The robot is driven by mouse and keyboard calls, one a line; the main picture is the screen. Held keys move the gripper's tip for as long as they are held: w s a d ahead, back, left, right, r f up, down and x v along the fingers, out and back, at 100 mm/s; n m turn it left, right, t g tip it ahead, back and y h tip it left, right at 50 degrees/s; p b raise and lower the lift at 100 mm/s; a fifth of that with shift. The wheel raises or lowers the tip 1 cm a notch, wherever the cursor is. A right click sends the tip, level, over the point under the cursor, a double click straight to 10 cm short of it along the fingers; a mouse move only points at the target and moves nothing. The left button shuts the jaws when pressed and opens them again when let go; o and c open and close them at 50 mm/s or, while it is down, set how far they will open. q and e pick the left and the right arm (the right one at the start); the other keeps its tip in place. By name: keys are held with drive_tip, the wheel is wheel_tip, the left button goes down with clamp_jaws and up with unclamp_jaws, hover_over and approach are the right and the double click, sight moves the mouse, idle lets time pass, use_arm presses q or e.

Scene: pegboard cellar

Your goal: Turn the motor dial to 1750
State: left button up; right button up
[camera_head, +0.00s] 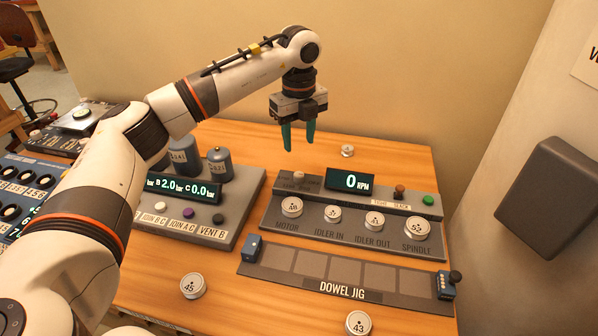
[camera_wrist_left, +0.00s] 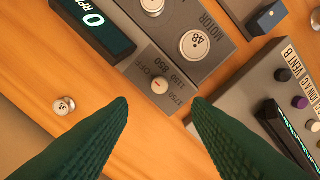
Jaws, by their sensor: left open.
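The motor dial (camera_head: 299,175) is a small pale knob on the grey raised back of the pulley console (camera_head: 345,240), behind the pulley marked MOTOR (camera_head: 291,207). In the left wrist view the dial (camera_wrist_left: 159,86) shows a short red mark, with OFF, 850, 1150 and 1750 printed around it. I cannot tell surely which label the mark points to. The RPM display (camera_head: 350,181) reads 0. My left gripper (camera_head: 299,147) is open and empty, pointing down above and behind the dial, apart from it. In the left wrist view the dial lies between and beyond its fingertips (camera_wrist_left: 160,102). My right gripper is not in view.
A valve console (camera_head: 219,235) with cylinders stands left of the pulley console. The dowel jig (camera_head: 343,288) lies in front. Loose pulleys marked 45 (camera_head: 193,286) and 43 (camera_head: 358,323) lie on the wooden table; a small one (camera_head: 347,151) lies behind. A dark wall box (camera_head: 548,192) is at right.

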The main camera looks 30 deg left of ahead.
sight(299, 174)
use_arm(q)
wheel_tip(299, 174, down, 10)
drive_tip(key=shift+r+p, duration=0.1)
drive_tip(key=shift+p, duration=0.4)
clamp_jaws()
